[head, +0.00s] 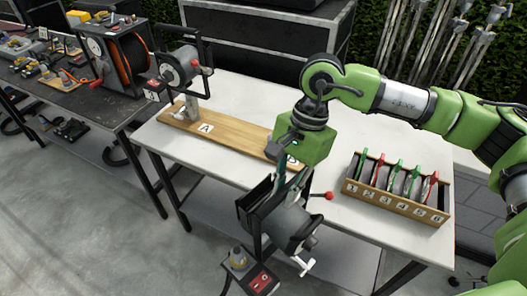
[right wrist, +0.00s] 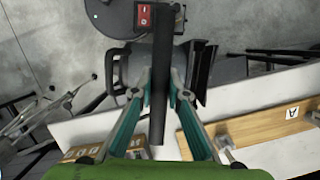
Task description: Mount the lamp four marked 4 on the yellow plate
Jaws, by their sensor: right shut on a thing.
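My right gripper (head: 279,190) is shut on a dark bar of a stage lamp (head: 287,228), which hangs in front of the white table's near edge. In the right wrist view, the fingers (right wrist: 160,95) close on the dark bar of the held lamp (right wrist: 122,70). The lamp has a grey body, barn-door flaps and a small box with a red panel (head: 262,280). I cannot read a 4 on it. A wooden board (head: 232,142) marked A lies on the table; its right end is partly hidden by my gripper. I cannot pick out a clearly yellow plate. My left gripper is out of view.
Another lamp (head: 181,68) stands on the board's left end. A wooden rack (head: 396,203) with numbered slots and red and green handled pieces stands at the right. A dark bench (head: 60,68) with a cable reel is at the left. The table behind the board is clear.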

